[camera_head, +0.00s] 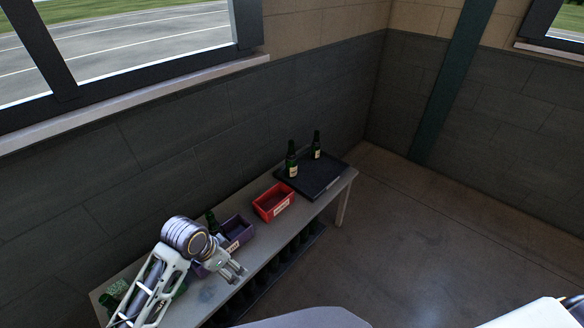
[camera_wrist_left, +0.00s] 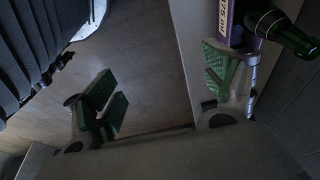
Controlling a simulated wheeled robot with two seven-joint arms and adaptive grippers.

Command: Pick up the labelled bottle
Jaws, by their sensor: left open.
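Two dark green bottles with pale labels stand upright on the black tray: the nearer bottle (camera_head: 292,162) and the farther bottle (camera_head: 316,146). Another dark bottle (camera_head: 211,220) shows at the purple bin, partly hidden by my left arm; I cannot tell if it has a label. A green bottle also shows beside the purple bin in the left wrist view (camera_wrist_left: 282,36). My left gripper (camera_head: 237,272) is open and empty at the bench's front edge, near the purple bin and away from the tray. Its spread green-padded fingers show in the left wrist view (camera_wrist_left: 165,85). My right gripper is out of view.
The bench (camera_head: 208,293) runs along the dark wall. On it are the purple bin (camera_head: 240,233), a labelled red bin (camera_head: 273,203) and the black tray (camera_head: 322,186). Green items (camera_head: 117,287) lie at the left end, partly behind my arm. Dark racking sits below; the floor at right is clear.

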